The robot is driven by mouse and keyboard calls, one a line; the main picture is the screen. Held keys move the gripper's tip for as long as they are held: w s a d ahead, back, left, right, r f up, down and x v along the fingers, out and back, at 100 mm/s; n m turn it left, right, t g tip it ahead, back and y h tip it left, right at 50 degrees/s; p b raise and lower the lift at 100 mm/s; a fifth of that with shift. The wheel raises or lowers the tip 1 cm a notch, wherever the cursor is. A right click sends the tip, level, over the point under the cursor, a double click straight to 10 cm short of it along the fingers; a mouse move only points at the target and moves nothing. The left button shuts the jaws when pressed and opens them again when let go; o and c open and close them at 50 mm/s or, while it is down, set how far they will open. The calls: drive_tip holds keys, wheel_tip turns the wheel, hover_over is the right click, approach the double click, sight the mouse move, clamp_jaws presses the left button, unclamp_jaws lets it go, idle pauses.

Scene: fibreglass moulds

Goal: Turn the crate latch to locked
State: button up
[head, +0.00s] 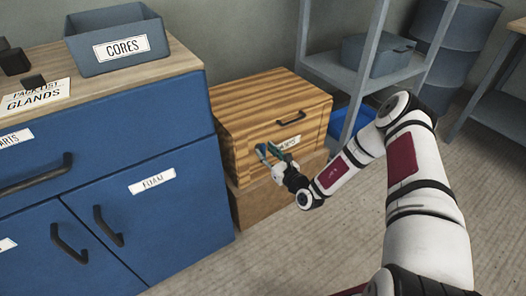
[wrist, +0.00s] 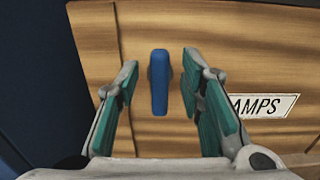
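The wooden crate (head: 247,118) stands between the blue cabinet and the grey shelf, with a label ending in "AMPS" (wrist: 263,106) on its front. The blue latch (wrist: 159,82) is upright on the crate front in the wrist view. My gripper (head: 269,155) is at the left part of the crate front in the head view. In the wrist view my gripper (wrist: 160,72) is open, one teal-padded finger on each side of the latch, with a gap on both sides. In the head view my gripper mostly hides the latch.
The blue cabinet (head: 190,190) stands close on the left, with a grey CORES bin (head: 120,48) on top. The crate rests on a brown box (head: 258,206). A grey shelf (head: 345,72) stands to the right.

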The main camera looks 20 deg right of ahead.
drive_tip(key=shift+b+x, duration=0.3)
drive_tip(key=shift+x, duration=0.95)
drive_tip(key=shift+c, duration=0.6)
clamp_jaws()
